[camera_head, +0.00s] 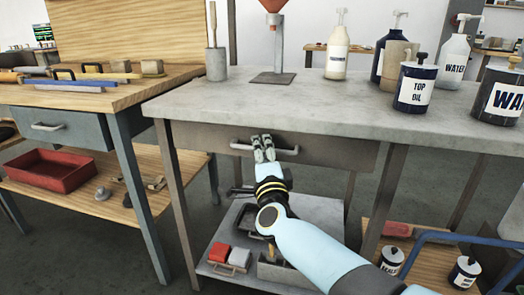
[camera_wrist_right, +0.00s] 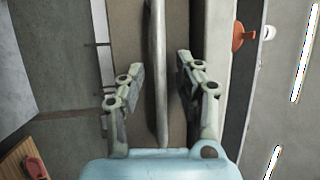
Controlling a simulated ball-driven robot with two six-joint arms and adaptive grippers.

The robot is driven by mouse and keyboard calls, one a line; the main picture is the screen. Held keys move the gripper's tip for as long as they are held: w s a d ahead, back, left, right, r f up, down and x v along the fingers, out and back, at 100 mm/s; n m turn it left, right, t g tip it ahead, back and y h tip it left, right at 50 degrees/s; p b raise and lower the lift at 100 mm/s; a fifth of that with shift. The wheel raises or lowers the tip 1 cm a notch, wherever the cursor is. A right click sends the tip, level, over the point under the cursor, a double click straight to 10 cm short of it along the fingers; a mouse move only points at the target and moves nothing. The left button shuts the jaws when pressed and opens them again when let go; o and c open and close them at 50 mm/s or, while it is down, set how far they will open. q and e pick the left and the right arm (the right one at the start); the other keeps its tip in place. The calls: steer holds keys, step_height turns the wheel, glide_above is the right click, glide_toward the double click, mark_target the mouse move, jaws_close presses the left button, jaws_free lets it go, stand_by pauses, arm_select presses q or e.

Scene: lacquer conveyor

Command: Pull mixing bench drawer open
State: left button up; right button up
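The mixing bench (camera_head: 300,108) has a grey top, and its brown-grey drawer (camera_head: 340,152) sits under the top and looks flush with the front. A pale bar handle (camera_head: 241,147) runs across the drawer front. My right gripper (camera_head: 263,140) is at the middle of this handle. In the right wrist view the handle (camera_wrist_right: 158,45) runs between the two fingers of my right gripper (camera_wrist_right: 160,78). The fingers are apart, with a visible gap on each side of the bar. My left gripper is not in view.
A wooden bench (camera_head: 75,92) with its own drawer (camera_head: 60,128) stands at the left. Bottles, tins and a funnel stand (camera_head: 273,76) are on the mixing bench. A lower shelf (camera_head: 225,240) below holds small boxes and trays. A blue rail (camera_head: 470,239) is at the lower right.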

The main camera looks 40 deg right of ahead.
steer(key=shift+w+d, duration=0.1)
steer(key=shift+w, duration=0.1)
jaws_close()
stand_by(0.5)
